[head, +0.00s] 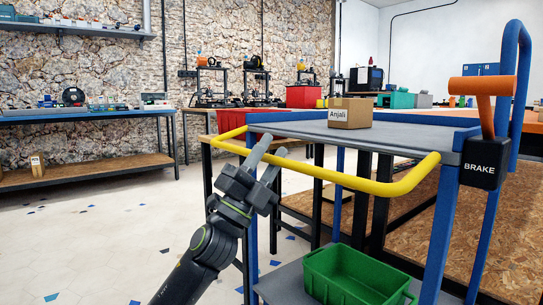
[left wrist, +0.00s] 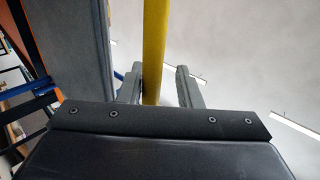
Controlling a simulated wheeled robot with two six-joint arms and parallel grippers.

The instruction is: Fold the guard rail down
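The yellow guard rail (head: 340,178) is a bent bar along the near side of the cart's grey top deck (head: 400,139). It stands out from the deck at about deck height. My left gripper (head: 270,150) is at the left part of the rail, its fingers pointing up. In the left wrist view the rail (left wrist: 154,50) runs between the two fingers of the left gripper (left wrist: 160,88). The rail is close to the left finger, and a gap shows to the right finger, so the gripper is open around it. My right gripper is not in view.
A cardboard box (head: 350,112) labelled Anjali stands on the deck. A green crate (head: 352,277) sits on the lower shelf. An orange lever (head: 485,88) above a BRAKE box (head: 484,163) is at the cart's right. The tiled floor (head: 110,235) to the left is clear.

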